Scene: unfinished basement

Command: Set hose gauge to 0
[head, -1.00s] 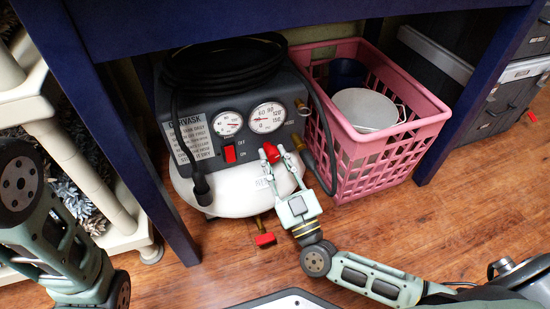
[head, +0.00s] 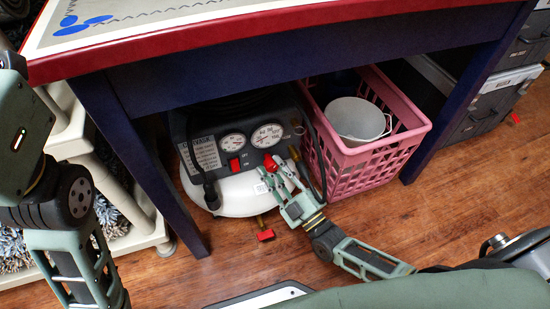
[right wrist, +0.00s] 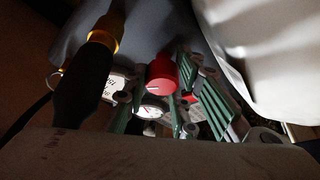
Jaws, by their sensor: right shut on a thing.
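The air compressor (head: 240,195) stands on the floor under the blue table, with a dark panel and a white tank. It bears a left gauge (head: 233,142) and a right gauge (head: 267,136); their needles are too small to read surely. My right gripper (head: 274,169) is shut on the red knob (head: 270,161) below the right gauge. In the right wrist view the red knob (right wrist: 161,74) sits between the fingers (right wrist: 160,95), its white mark showing, with a gauge (right wrist: 151,109) partly hidden beyond it. My left arm shows at the left; its gripper is out of view.
A pink crate (head: 380,168) holding a white pot (head: 357,121) stands close right of the compressor. The table's red edge (head: 270,40) overhangs the compressor. A red switch (head: 235,164) and a red valve handle (head: 265,235) are nearby. Floor in front is partly clear.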

